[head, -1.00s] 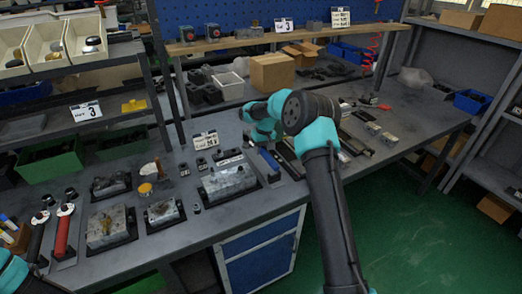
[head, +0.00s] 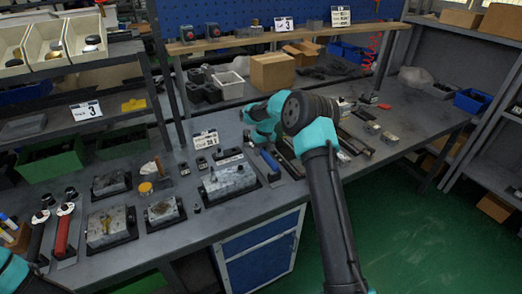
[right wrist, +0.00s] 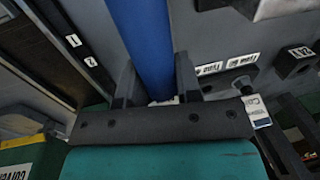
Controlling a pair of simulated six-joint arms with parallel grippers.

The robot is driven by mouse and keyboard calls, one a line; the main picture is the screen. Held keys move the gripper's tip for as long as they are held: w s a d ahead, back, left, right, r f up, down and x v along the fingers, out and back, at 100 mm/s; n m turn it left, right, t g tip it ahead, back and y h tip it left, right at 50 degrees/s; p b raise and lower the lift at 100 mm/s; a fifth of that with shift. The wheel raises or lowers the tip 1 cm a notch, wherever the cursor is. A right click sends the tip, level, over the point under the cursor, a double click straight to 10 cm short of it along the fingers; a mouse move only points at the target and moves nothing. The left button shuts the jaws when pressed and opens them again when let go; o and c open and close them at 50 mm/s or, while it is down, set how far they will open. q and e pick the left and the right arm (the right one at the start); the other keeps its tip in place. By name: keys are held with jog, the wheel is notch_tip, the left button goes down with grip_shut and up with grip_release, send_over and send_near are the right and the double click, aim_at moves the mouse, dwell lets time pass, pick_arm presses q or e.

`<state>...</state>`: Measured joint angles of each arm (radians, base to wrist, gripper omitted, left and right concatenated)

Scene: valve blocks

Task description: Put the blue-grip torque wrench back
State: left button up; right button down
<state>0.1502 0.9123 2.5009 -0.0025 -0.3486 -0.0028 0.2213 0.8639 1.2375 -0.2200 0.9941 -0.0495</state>
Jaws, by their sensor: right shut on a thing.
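The blue-grip torque wrench (head: 270,160) shows as a slanted blue handle beside the large metal valve block (head: 229,181) on the bench. In the right wrist view its blue grip (right wrist: 146,45) runs between the two dark fingers of my right gripper (right wrist: 155,78), which is shut on it. In the head view my right gripper (head: 254,144) is small and partly hidden by its own wrist, at the upper end of the blue handle. I cannot tell whether the wrench touches the bench. Of my left arm only a teal part shows at the lower left corner; its gripper is out of view.
A red-grip tool (head: 63,231) and a black-grip tool (head: 38,232) lie at the bench's left end. More valve blocks (head: 110,228) sit on dark bases. A numbered sign (head: 206,140) stands behind the large block. Dark bars and small metal parts (head: 390,138) lie to the right.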

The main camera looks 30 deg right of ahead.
jog(key=shift+f, duration=1.45)
jog(key=c, duration=0.7)
grip_release()
jog(key=shift+c, duration=0.2)
notch_tip(320, 180, up, 17)
jog(key=d, duration=0.2)
jog(key=shift+s+d, duration=0.15)
jog(key=shift+d, duration=0.25)
